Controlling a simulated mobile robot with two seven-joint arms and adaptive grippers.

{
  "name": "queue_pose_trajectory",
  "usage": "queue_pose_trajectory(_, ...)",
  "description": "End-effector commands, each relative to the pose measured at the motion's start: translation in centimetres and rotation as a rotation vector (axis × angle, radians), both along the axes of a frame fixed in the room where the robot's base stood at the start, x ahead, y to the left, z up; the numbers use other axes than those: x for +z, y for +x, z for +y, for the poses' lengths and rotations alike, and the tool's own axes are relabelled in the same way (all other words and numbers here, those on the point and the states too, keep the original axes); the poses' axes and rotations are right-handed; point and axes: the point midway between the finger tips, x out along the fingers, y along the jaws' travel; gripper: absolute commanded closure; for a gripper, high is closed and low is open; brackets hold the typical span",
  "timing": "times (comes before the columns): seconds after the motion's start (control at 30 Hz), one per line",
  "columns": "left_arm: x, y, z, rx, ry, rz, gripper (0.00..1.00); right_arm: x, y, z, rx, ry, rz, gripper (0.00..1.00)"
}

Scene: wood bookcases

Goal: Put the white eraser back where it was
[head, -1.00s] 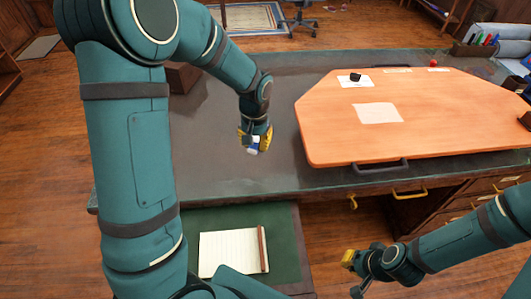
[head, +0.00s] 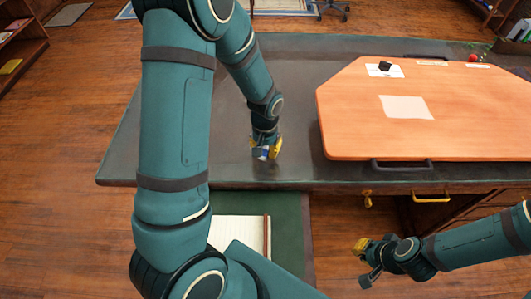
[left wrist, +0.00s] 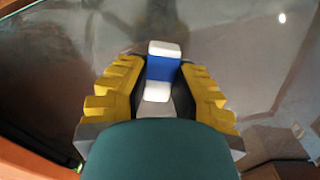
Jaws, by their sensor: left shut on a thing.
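The white eraser (left wrist: 160,68) has a blue band around its middle. My left gripper (left wrist: 158,84) is shut on it, with the yellow finger pads on either side in the left wrist view. In the head view, my left gripper (head: 265,148) points down over the dark desk top (head: 290,165), left of the orange board and near the front edge. The eraser shows small and partly hidden there (head: 261,154). I cannot tell whether it touches the desk. My right gripper (head: 364,262) is in front of the desk, its fingers apart and empty.
The orange board (head: 350,125) with a black handle (head: 400,165) covers the desk's right part. It bears a pale sheet (head: 406,107) and a small black object (head: 385,66) on a white card. A notepad (head: 240,233) lies lower front. The desk left of my gripper is clear.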

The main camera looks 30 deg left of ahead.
Motion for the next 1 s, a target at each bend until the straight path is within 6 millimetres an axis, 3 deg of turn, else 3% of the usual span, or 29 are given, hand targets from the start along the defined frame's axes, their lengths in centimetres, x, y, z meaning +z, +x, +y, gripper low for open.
queue_pose_trajectory(0.1,-1.7,0.0,0.0,0.001,0.000,0.002,1.00,-0.6,0.1,0.0,-0.001,0.000,-0.003,1.00)
queue_pose_trajectory(0.5,-2.1,0.0,0.0,0.000,0.000,0.000,1.00,-0.9,0.2,0.0,-0.001,0.000,-0.004,1.00)
queue_pose_trajectory(0.53,-2.0,0.0,0.0,0.000,0.000,0.000,0.63,-0.8,0.2,0.0,-0.001,0.000,-0.004,1.00)
queue_pose_trajectory(0.57,-2.0,0.0,0.0,0.000,0.000,0.000,0.52,-0.8,0.2,0.0,-0.001,0.000,-0.004,1.00)
queue_pose_trajectory(1.0,-1.2,0.0,0.0,0.000,0.000,-0.001,0.51,-0.3,0.1,0.0,-0.001,0.000,-0.002,1.00)
